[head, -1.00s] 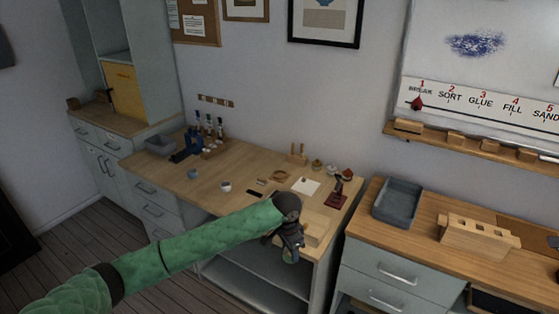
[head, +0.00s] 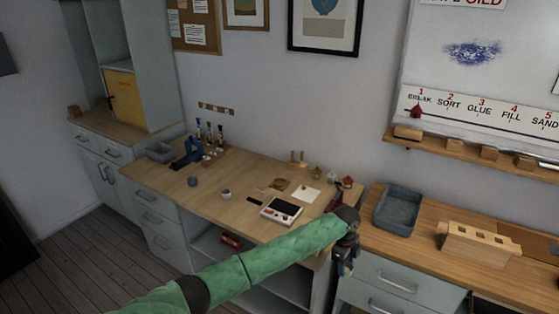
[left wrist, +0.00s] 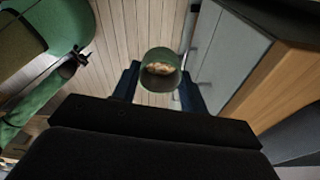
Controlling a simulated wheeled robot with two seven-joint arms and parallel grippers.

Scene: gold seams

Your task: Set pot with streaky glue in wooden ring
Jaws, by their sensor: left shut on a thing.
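My left gripper (head: 344,266) is shut on a small green pot, out in front of the gap between the two benches. In the left wrist view the pot (left wrist: 160,84) sits between the two dark fingers, with something tan visible inside its mouth. Streaks of glue cannot be made out. On the left bench lies a small flat brown piece (head: 281,184); I cannot tell whether it is the wooden ring. My right gripper is not in view.
The left bench (head: 225,172) holds bottles, small cups, a white sheet (head: 306,194) and a white device with a dark screen (head: 282,211). The right bench holds a grey tray (head: 398,209) and a slotted wooden block (head: 479,243). Plank floor shows below.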

